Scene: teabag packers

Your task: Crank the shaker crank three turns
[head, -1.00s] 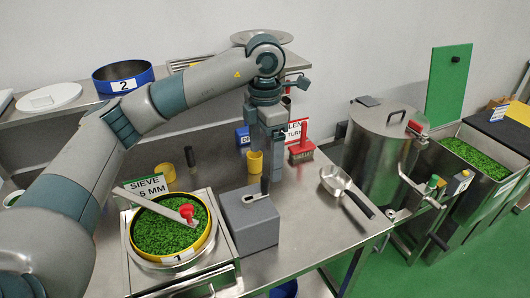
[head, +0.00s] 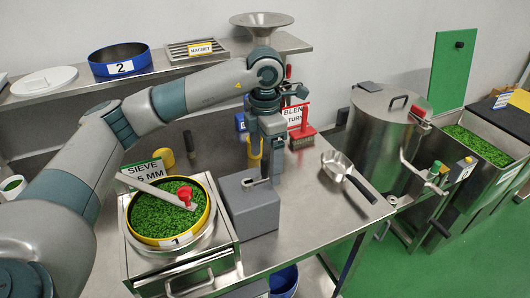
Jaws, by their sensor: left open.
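The shaker crank is a flat grey bar (head: 150,187) lying across the top of the sieve, with a red knob (head: 185,194) at its right end. The yellow-rimmed sieve (head: 140,236), marked 1, holds green leaf bits and sits in the steel shaker body (head: 190,262). My left gripper (head: 268,172) points down, open, above the back of a grey block (head: 250,208), to the right of the sieve and apart from the crank. A small metal piece on the block shows just below the fingers; its upper part is hidden by them. My right gripper is out of view.
A steel scoop (head: 338,163) with a black handle lies right of the block. A sign reading SIEVE 5 MM (head: 146,174) stands behind the sieve. A steel drum (head: 375,140) stands beyond the table.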

